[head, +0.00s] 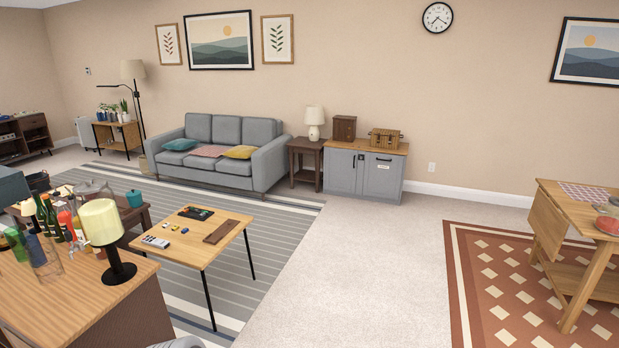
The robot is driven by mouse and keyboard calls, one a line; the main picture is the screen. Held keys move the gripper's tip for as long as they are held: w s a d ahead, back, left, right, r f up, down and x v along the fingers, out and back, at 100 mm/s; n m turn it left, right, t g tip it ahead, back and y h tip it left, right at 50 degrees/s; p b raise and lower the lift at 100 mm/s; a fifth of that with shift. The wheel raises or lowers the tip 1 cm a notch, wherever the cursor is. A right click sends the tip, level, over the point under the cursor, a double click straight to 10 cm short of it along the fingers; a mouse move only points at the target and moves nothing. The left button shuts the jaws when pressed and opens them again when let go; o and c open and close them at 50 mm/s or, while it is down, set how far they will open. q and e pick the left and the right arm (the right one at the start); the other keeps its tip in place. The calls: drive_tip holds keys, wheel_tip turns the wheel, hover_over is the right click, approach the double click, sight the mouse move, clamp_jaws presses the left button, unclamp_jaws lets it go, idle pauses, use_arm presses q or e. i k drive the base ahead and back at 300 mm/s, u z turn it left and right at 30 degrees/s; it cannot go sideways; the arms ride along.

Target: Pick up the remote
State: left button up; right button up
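A small light grey, flat object with dark marks, which looks like the remote (156,241), lies at the near left end of the wooden coffee table (221,247). It is too small to make out its buttons clearly. Several small coloured items lie just beyond it, along with a dark tray-like item (196,213) and a brown slatted board (222,231). Neither of my grippers is in view.
A wooden counter (60,293) with a lamp (102,226) and bottles stands at the near left, partly before the coffee table. A grey sofa (228,160) is behind. Pale floor (370,260) is open right of the table. A wooden cart (548,222) stands far right.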

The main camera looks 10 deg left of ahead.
sight(153, 241)
drive_tip(key=u, duration=0.1)
drive_tip(key=i, duration=2)
drive_tip(key=u, duration=0.85)
drive_tip(key=i, duration=1.55)
drive_tip(key=u, duration=2)
drive_tip(key=i, duration=0.85)
drive_tip(key=u, duration=0.65)
